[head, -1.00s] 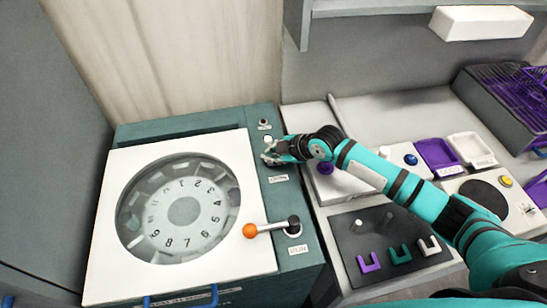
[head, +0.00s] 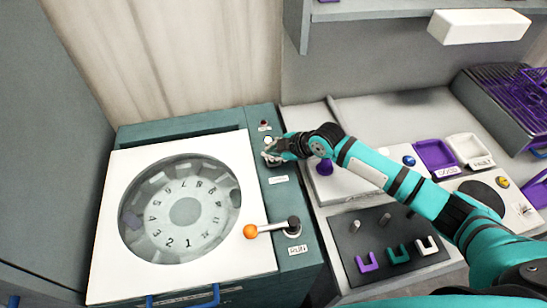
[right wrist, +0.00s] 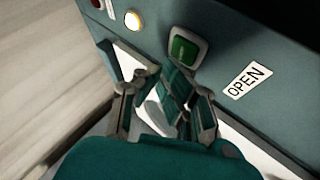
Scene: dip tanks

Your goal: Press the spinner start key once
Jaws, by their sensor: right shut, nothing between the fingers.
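The spinner (head: 262,262) is a teal cabinet with a white lid (head: 118,180). A numbered disc (head: 185,211) shows through the lid's round window. In the right wrist view, its side panel carries a square green key (right wrist: 184,48), a bright round white button (right wrist: 133,20) and a red lamp (right wrist: 97,4). A label reading OPEN (right wrist: 247,81) is beside the green key. I cannot tell which of these is the start key. My right gripper (head: 268,153) is shut and empty, close over the panel near the green key; contact cannot be told. My left gripper is out of view.
A lever with an orange knob (head: 250,231) stands on the panel's near part. To the right are a dark board (head: 360,262) with U-shaped pieces, a purple tray (head: 434,153) and a white tray (head: 469,150). A shelf (head: 380,8) overhangs the back.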

